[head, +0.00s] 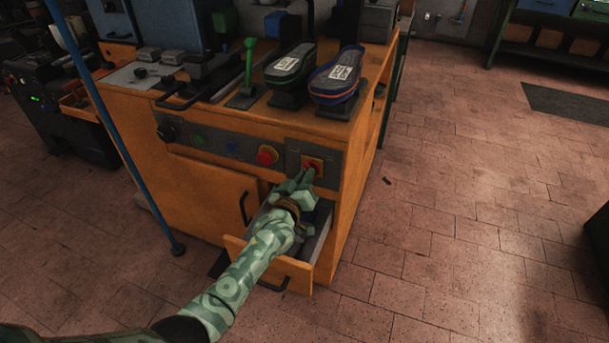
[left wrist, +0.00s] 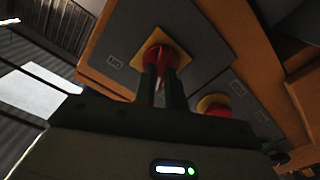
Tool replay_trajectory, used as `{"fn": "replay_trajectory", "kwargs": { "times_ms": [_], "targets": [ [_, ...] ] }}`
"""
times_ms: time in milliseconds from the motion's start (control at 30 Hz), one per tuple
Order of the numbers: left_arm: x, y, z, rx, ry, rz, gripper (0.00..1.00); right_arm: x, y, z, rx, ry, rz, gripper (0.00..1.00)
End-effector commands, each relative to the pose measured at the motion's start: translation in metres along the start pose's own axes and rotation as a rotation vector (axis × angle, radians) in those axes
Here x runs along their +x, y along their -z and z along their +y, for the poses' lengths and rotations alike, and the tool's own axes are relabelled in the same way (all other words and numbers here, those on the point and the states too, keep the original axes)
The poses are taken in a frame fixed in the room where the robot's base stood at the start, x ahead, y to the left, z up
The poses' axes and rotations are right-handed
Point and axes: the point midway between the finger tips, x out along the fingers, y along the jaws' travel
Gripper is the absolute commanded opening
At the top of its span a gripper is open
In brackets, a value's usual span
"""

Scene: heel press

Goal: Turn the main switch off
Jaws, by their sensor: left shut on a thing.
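The main switch (head: 312,163) is a red knob on a yellow square plate, at the right end of the grey control panel on the orange machine. In the left wrist view the red switch knob (left wrist: 164,57) sits between the fingertips. My left gripper (head: 307,179) reaches up to it from below and is shut on the knob, which it partly covers. In the left wrist view the gripper (left wrist: 163,75) shows its two dark fingers against the knob. The exact angle of the knob is hard to read. My right gripper is not in view.
A red mushroom button (head: 267,155) on yellow is left of the switch; it also shows in the left wrist view (left wrist: 215,106). An open drawer (head: 297,275) is under my left forearm. Two shoes (head: 337,76) stand on top. A blue pole (head: 115,130) rises at left.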

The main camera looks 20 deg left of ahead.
Motion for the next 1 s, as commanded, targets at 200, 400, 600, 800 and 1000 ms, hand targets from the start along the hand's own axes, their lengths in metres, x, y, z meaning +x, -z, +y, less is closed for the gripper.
{"fn": "replay_trajectory", "kwargs": {
  "times_ms": [200,400,600,800,1000],
  "targets": [
    [-0.0006,-0.0009,-0.0015,-0.156,0.001,-0.004,0.00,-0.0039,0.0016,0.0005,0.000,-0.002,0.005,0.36],
    [-0.0005,-0.0013,-0.0016,-0.256,0.001,-0.003,0.00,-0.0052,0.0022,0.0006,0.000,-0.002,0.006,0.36],
    [-0.0004,-0.0017,-0.0019,-0.309,0.001,-0.003,0.00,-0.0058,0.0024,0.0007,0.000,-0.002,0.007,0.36],
    [-0.0005,-0.0019,-0.0021,-0.325,0.002,-0.003,0.00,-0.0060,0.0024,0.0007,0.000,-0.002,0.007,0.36],
    [-0.0005,-0.0020,-0.0022,-0.326,0.002,-0.003,0.00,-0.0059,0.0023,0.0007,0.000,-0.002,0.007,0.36]
  ]
}}
